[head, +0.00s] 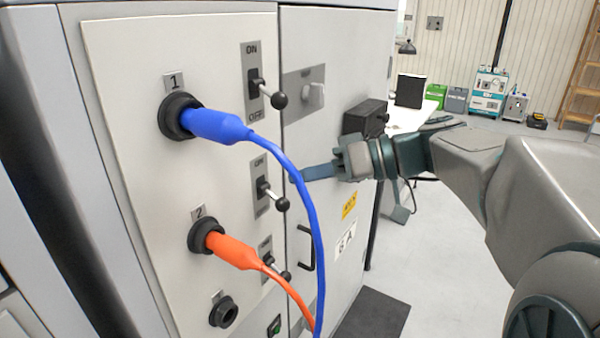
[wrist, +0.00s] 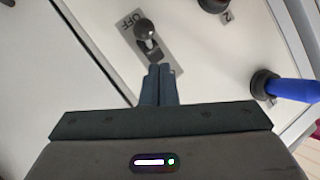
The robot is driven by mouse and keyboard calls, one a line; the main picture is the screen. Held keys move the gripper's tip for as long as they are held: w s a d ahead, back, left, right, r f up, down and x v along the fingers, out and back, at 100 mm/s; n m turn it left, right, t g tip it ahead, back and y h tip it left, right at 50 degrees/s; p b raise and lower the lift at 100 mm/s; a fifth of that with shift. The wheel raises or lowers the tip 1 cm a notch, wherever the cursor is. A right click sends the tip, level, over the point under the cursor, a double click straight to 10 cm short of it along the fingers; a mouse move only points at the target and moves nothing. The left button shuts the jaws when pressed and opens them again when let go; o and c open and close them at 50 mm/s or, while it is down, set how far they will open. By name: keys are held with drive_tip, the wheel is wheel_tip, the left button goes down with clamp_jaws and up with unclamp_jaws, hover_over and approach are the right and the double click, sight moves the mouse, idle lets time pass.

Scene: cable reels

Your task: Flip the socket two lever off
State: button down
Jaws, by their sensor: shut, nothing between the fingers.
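The socket two lever (head: 273,196) is a chrome stick with a black ball on a grey ON/OFF plate, up and right of socket 2 (head: 205,235). In the wrist view the lever (wrist: 146,32) stands just beyond my fingertips, its ball toward the OFF lettering; it appears to lean to the OFF side. My gripper (head: 300,174) is shut and empty, reaching in from the right at about this lever's height. In the wrist view its fingertips (wrist: 160,68) overlap the plate's near end. I cannot tell whether they touch anything. An orange plug (head: 235,252) sits in socket 2.
A blue plug (head: 215,125) sits in socket 1, and its cable (head: 312,220) hangs in front of the panel near my fingertips. Other levers stand above (head: 268,92) and below (head: 276,268). A black cabinet handle (head: 305,250) lies lower right. Open floor extends right.

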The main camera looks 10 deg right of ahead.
drive_tip(key=shift+r, duration=0.1)
drive_tip(key=f+v, duration=0.1)
drive_tip(key=v, duration=1.2)
drive_tip(key=shift+w+d+f, duration=0.25)
drive_tip(key=shift+w+d, duration=0.15)
drive_tip(key=shift+a, duration=0.1)
